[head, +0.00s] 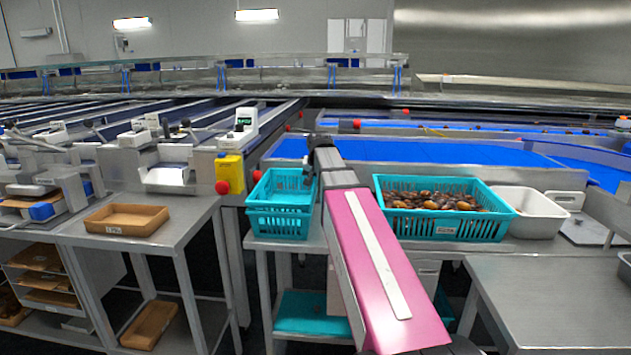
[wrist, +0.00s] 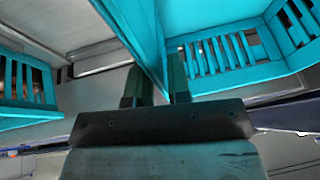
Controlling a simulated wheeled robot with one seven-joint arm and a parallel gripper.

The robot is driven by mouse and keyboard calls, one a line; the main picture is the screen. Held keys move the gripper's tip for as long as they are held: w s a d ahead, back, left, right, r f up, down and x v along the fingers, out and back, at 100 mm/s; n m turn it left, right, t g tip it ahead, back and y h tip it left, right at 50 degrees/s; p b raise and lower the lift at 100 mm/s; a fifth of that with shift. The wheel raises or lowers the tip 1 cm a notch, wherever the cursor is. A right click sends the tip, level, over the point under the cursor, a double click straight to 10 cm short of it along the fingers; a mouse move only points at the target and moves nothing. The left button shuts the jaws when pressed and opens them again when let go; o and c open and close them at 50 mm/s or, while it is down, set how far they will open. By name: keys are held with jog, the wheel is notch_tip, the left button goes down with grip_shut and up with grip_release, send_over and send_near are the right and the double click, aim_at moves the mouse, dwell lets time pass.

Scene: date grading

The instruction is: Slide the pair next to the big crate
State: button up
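The pair is two small teal slatted crates (head: 282,222), one stacked on the other, on the metal table left of my arm. The upper one looks empty. The big teal crate (head: 445,226), full of brown dates, stands to the right, with a gap between. My gripper (head: 312,164) points down at the pair's right side; my arm partly hides that spot. In the wrist view, my gripper's fingers (wrist: 158,85) straddle the upper crate's wall (wrist: 142,35). Whether they press on it is unclear. Teal slats at the left (wrist: 25,90) look like the big crate's.
A white tub (head: 530,212) stands right of the big crate, with a scale (head: 592,230) beyond. A brown tray (head: 127,219) lies on the left table. A yellow box with a red button (head: 229,172) stands just left of the pair. Blue conveyors (head: 430,151) run behind.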

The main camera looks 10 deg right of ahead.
grip_shut()
jog(key=shift+d, duration=0.1)
jog(key=s+d, duration=0.2)
jog(key=d, duration=0.5)
jog(key=s+d, duration=0.2)
jog(key=d, duration=0.5)
jog(key=shift+s+d, duration=0.2)
jog(key=shift+s, duration=0.15)
dwell(1.8)
dwell(0.5)
jog(key=o, duration=0.8)
grip_release()
jog(key=shift+o, duration=0.2)
jog(key=shift+r, duration=0.15)
